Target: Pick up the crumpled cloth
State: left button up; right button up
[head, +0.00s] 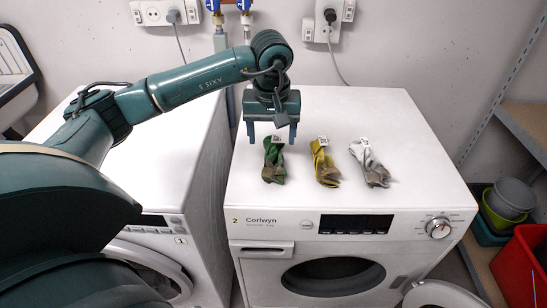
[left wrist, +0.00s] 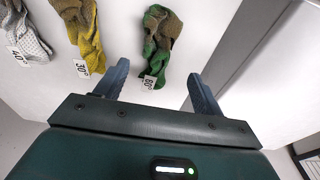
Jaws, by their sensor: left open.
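Three crumpled cloths lie in a row on top of the right washing machine (head: 300,108): a green and brown one (head: 274,163), a yellow and brown one (head: 324,165) and a white and brown one (head: 370,165). Each has a small white tag; in the left wrist view the green cloth (left wrist: 160,38) has a tag reading 60. The yellow cloth (left wrist: 84,32) and the white one (left wrist: 24,36) also show there. My left gripper (head: 271,136) is open and empty, pointing down just behind and above the green cloth. The right gripper is out of view.
A left washing machine (head: 160,170) stands beside the right one with a narrow gap between. Pipes and sockets are on the back wall. Shelving, bowls (head: 509,198) and a red bin (head: 518,270) are at the right. The right machine's top is clear around the cloths.

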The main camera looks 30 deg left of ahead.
aim_at(273, 153)
pick_arm(q)
jog(key=f, duration=0.2)
jog(key=w+f, duration=0.1)
jog(key=f, duration=0.1)
jog(key=f+p, duration=0.1)
jog(key=f, duration=0.2)
jog(key=shift+w+a+f, duration=0.1)
jog(key=shift+w+a, duration=0.15)
jog(key=shift+a, duration=0.05)
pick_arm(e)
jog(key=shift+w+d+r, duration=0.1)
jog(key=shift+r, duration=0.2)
